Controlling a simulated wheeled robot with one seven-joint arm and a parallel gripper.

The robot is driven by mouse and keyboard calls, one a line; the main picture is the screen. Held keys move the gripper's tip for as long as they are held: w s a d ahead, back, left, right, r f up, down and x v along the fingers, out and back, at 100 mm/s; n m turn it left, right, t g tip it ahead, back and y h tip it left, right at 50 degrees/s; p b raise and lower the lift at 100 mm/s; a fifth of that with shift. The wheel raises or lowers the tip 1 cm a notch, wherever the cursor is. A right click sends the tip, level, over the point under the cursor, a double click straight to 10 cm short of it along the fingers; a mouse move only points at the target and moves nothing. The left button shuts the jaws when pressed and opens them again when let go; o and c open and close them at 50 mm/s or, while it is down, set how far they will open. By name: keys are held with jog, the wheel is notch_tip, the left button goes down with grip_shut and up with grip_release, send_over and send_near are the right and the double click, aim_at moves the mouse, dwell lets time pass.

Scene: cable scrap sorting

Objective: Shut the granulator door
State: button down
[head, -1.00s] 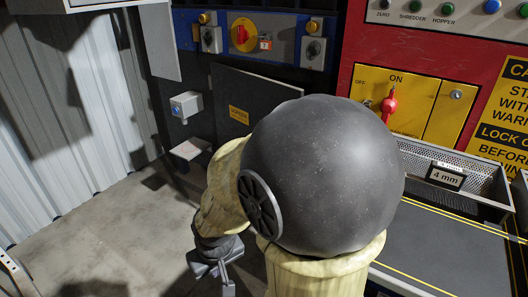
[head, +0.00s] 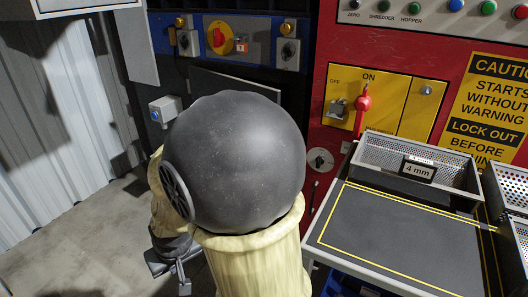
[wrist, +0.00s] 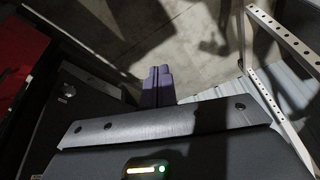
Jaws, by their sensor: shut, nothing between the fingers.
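The granulator door (head: 228,80) is a dark grey panel on the dark blue machine front in the head view. Its top edge slopes down to the right, out of line with the control panel above, so it looks ajar. My arm hides most of it, including its label and lower edge. My gripper (head: 170,268) hangs low at the left of my arm, in front of the machine. In the wrist view, the fingers of my gripper (wrist: 158,82) are together and empty, over the floor. A dark panel with a round fitting shows left of them; I cannot tell whether it is the door.
The blue control panel (head: 258,42) has a red rotary knob. Right of it are a red cabinet with a red-handled switch (head: 364,100), a mesh tray marked 4 mm (head: 380,152) and a dark worktop (head: 400,235). A pale perforated frame (wrist: 248,60) stands right. Floor is free at left.

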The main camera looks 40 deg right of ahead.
jog(key=w+d+m+t+h, duration=0.6)
jog(key=w+d, duration=1)
jog(key=w, duration=0.5)
jog(key=s+d+m+g+h, duration=0.3)
jog(key=d+m+g+h, duration=0.5)
jog(key=d, duration=1)
jog(key=m+h, duration=0.2)
jog(key=h, duration=0.2)
jog(key=shift+d+r+g, duration=0.2)
jog(key=shift+r+g, duration=0.1)
jog(key=shift+r, duration=0.05)
jog(key=shift+d+b, duration=0.15)
jog(key=shift+b, duration=0.2)
jog(key=w+d+b, duration=0.1)
jog(key=d+b, duration=0.3)
jog(key=d, duration=0.9)
jog(key=shift+d+b, duration=0.35)
jog(key=shift+b, duration=0.05)
